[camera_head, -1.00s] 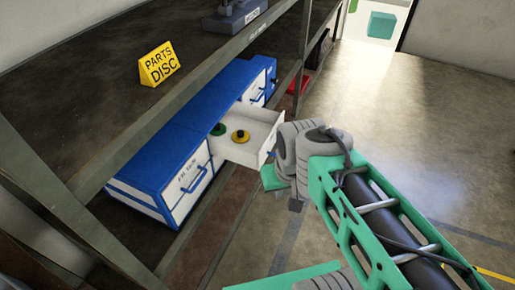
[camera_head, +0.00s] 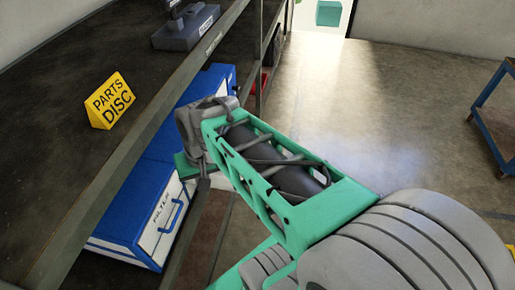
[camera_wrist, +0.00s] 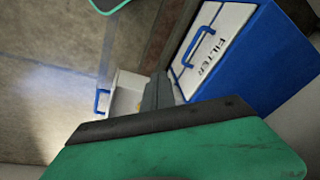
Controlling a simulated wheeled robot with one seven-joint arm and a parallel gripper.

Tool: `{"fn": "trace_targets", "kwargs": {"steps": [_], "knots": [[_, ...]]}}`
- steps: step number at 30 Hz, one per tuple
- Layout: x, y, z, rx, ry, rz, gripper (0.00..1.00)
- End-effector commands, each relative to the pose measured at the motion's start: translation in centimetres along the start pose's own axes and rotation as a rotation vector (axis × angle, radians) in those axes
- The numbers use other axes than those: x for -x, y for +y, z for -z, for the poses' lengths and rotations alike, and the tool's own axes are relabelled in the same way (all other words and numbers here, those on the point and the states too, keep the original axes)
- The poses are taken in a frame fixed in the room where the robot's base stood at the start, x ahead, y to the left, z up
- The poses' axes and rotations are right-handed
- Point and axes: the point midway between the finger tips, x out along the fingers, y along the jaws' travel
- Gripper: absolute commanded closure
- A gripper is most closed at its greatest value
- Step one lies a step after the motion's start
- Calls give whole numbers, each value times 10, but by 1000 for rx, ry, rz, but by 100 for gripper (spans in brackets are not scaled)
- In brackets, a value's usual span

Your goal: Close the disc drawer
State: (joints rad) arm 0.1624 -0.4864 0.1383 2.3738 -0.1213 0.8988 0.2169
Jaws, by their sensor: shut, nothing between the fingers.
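The disc drawer, a white open-topped box with a blue handle, shows in the wrist view (camera_wrist: 126,88), sticking out past the front of the neighbouring FILTER unit. A bit of yellow shows inside it. In the head view my arm hides the drawer. My gripper (camera_wrist: 157,92) is shut and empty, between the drawer and the FILTER unit in the wrist picture; I cannot tell whether it touches either. In the head view only a little of my gripper (camera_head: 203,184) shows below the wrist, in front of the cabinet row.
The blue FILTER unit (camera_head: 133,205) with a white front is closed, left of my gripper. A yellow PARTS DISC sign (camera_head: 110,101) stands on the shelf (camera_head: 60,130) above. A blue-framed table (camera_head: 497,125) stands at the right. The floor between is clear.

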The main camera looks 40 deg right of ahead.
Motion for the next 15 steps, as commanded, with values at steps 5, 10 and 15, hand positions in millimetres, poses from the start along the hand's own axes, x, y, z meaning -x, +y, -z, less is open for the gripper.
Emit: {"fn": "trace_targets", "kwargs": {"steps": [5, 10, 15], "knots": [[-2, 86, 65, -727, -109, 90, 100], [-16, 207, 80, -1477, -224, 244, 100], [-26, 295, 51, -2006, -333, 410, 100]]}}
